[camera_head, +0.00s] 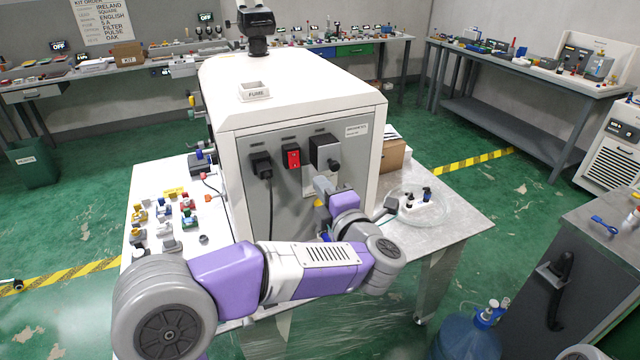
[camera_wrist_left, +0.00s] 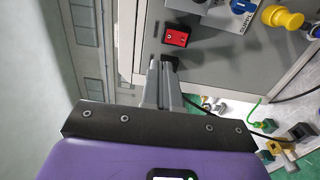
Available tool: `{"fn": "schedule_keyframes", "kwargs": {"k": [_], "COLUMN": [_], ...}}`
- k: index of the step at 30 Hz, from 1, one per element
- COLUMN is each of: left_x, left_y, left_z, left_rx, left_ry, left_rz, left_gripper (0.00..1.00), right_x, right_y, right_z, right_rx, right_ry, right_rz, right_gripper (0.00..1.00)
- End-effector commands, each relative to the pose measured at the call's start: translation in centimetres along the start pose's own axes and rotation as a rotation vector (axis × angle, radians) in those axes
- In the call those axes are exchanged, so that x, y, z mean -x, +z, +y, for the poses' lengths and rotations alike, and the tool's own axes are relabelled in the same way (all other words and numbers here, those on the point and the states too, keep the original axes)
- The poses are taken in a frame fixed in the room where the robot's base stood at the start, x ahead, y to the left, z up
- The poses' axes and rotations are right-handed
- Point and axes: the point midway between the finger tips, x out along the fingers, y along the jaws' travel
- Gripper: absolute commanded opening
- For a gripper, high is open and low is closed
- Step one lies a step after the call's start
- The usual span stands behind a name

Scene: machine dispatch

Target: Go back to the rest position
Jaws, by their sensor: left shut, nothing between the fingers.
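My left arm reaches across the front of the white and grey machine (camera_head: 300,90). My left gripper (camera_head: 323,186) is in front of the machine's grey panel, below the black box with a round knob (camera_head: 325,152). In the left wrist view its fingers (camera_wrist_left: 160,80) are together with nothing between them. They point toward the panel near a red switch (camera_wrist_left: 176,37) and a black socket piece (camera_wrist_left: 171,61); I cannot tell whether they touch it. The red switch also shows in the head view (camera_head: 291,158). My right gripper is not in view.
The machine stands on a metal table (camera_head: 462,222) with a clear round dish (camera_head: 420,208) at right and several coloured valve-like parts at left. A dark grey cabinet (camera_head: 590,290) and a blue water bottle (camera_head: 468,335) stand at the lower right. Green floor is open behind.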

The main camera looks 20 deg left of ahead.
Motion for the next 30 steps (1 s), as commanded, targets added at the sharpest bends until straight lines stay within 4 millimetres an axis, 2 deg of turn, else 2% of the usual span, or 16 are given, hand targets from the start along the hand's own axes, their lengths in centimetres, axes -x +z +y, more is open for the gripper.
{"fn": "schedule_keyframes", "kwargs": {"k": [10,14,17,20,22,24,26,27,30], "left_x": [-0.1,-0.7,-1.6,-1.8,-1.4,-0.3,1.1,2.2,5.7], "left_y": [0.0,1.1,3.3,5.5,6.5,6.8,6.7,6.3,4.7], "left_z": [-0.1,-2.2,-6.8,-13.8,-19.1,-24.4,-28.8,-31.6,-38.3], "left_rx": [-0.002,-0.071,-0.213,-0.406,-0.540,-0.663,-0.758,-0.818,-0.951], "left_ry": [0.000,-0.008,-0.030,-0.075,-0.120,-0.172,-0.222,-0.257,-0.353], "left_rz": [-0.002,-0.049,-0.161,-0.327,-0.455,-0.584,-0.697,-0.772,-0.966], "left_gripper": [0.00,0.00,0.00,0.00,0.00,0.00,0.00,0.00,0.00], "right_x": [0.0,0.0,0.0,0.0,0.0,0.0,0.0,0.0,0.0], "right_y": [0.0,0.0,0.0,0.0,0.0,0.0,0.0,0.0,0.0], "right_z": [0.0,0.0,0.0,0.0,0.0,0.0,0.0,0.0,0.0], "right_rx": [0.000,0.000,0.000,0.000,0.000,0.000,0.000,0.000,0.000], "right_ry": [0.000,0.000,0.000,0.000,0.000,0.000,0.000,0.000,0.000], "right_rz": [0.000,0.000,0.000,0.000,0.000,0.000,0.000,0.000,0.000], "right_gripper": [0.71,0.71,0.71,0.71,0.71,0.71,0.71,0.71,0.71]}}
